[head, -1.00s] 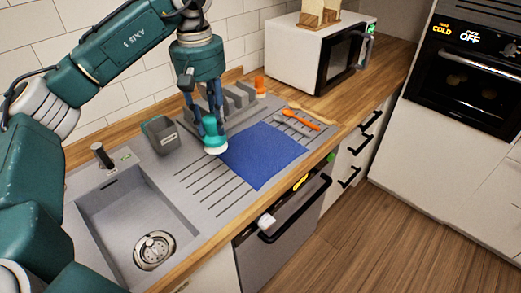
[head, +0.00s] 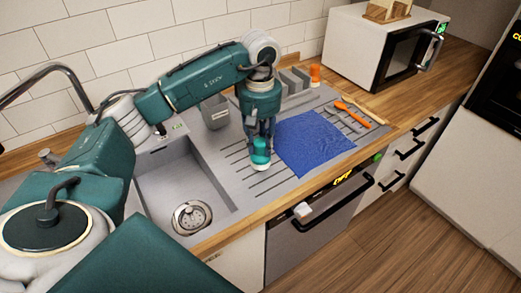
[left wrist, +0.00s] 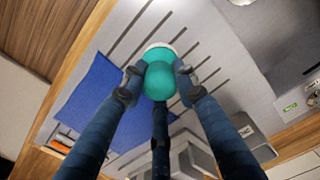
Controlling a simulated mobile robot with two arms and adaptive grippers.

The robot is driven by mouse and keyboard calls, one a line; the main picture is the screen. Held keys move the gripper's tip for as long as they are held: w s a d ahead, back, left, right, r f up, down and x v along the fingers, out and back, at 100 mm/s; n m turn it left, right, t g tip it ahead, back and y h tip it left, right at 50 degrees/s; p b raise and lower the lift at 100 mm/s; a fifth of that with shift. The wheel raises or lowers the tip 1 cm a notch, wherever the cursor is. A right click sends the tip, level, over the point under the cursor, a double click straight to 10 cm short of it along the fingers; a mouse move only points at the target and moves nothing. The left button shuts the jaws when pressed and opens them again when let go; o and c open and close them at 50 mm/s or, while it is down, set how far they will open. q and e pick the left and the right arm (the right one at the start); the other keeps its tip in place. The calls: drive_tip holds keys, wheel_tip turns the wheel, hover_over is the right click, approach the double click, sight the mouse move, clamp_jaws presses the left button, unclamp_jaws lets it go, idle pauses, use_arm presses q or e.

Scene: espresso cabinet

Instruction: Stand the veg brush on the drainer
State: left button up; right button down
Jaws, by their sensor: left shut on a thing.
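The veg brush (head: 260,154) is teal with a pale white base, and looks roughly upright, base down. My left gripper (head: 261,141) is shut on it from above, over the ribbed drainer (head: 232,156) between the sink and the blue cloth. Whether the base touches the drainer I cannot tell. In the left wrist view the brush (left wrist: 158,80) sits between the fingers of my left gripper (left wrist: 158,72), with drainer grooves behind it. My right gripper is not in view.
The blue cloth (head: 312,143) lies right of the brush. The sink basin (head: 180,190) is to its left. A grey caddy (head: 215,113) stands behind. An orange utensil (head: 361,115) lies beyond the cloth. A microwave (head: 385,50) stands at the back right.

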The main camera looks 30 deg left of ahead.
sight(260, 152)
use_arm(q)
wheel_tip(260, 152, down, 3)
drive_tip(key=shift+f+p, duration=0.15)
drive_tip(key=shift+p, duration=0.3)
drive_tip(key=shift+f, duration=0.3)
drive_tip(key=o, duration=1)
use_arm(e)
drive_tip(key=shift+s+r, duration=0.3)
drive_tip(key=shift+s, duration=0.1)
use_arm(q)
drive_tip(key=shift+r, duration=0.1)
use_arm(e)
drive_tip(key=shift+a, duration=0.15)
use_arm(q)
drive_tip(key=shift+r, duration=0.2)
drive_tip(key=shift+r+b, duration=0.25)
drive_tip(key=shift+b, duration=0.1)
wheel_tip(260, 152, up, 10)
drive_tip(key=shift+r+b, duration=0.1)
drive_tip(key=shift+b, duration=1.1)
drive_tip(key=shift+r, duration=0.55)
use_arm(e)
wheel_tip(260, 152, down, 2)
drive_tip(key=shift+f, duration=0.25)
